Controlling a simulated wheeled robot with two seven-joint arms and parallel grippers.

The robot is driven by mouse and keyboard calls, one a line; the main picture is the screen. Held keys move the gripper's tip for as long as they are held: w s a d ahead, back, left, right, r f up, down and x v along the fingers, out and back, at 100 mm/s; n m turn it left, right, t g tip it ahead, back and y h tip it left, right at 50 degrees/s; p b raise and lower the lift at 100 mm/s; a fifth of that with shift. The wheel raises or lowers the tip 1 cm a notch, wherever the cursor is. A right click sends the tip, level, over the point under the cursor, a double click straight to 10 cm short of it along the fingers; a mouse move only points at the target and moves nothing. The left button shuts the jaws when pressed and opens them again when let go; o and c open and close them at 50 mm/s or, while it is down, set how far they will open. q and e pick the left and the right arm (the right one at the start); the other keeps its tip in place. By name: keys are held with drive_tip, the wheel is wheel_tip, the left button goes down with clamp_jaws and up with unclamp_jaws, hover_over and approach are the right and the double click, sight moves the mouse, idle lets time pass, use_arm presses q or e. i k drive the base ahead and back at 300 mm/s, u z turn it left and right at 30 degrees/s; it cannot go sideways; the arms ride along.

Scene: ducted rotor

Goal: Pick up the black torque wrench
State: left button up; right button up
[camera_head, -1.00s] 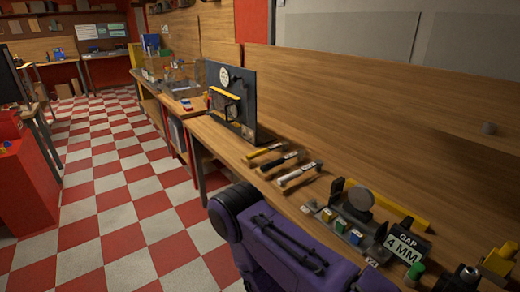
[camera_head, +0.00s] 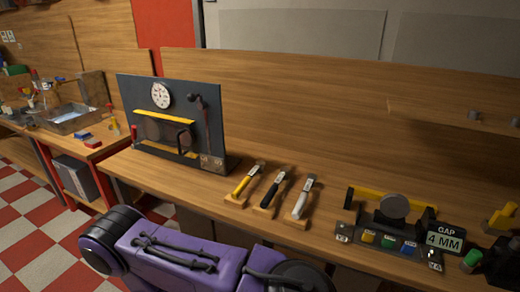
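The black torque wrench (camera_head: 271,193) appears to be the black-handled tool lying on a small wooden rest on the workbench. It is the middle one of three similar tools. A yellow-handled tool (camera_head: 243,184) lies to its left and a white-handled tool (camera_head: 302,200) to its right, each on its own rest. All three lie slanted, apart from each other, with metal heads toward the wall. Neither of my grippers shows. A purple part of my own body covers the lower middle of the view, in front of the bench.
A dark upright board (camera_head: 215,118) with a dial and hanging tools stands left of the wrenches. A fixture with colored blocks (camera_head: 388,240) and a "GAP 4 MM" sign (camera_head: 444,242) stand at the right. Bare workbench (camera_head: 190,186) lies left of the tools; a wooden wall (camera_head: 300,110) is behind.

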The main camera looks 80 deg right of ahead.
sight(285, 171)
drive_tip(key=z, duration=2)
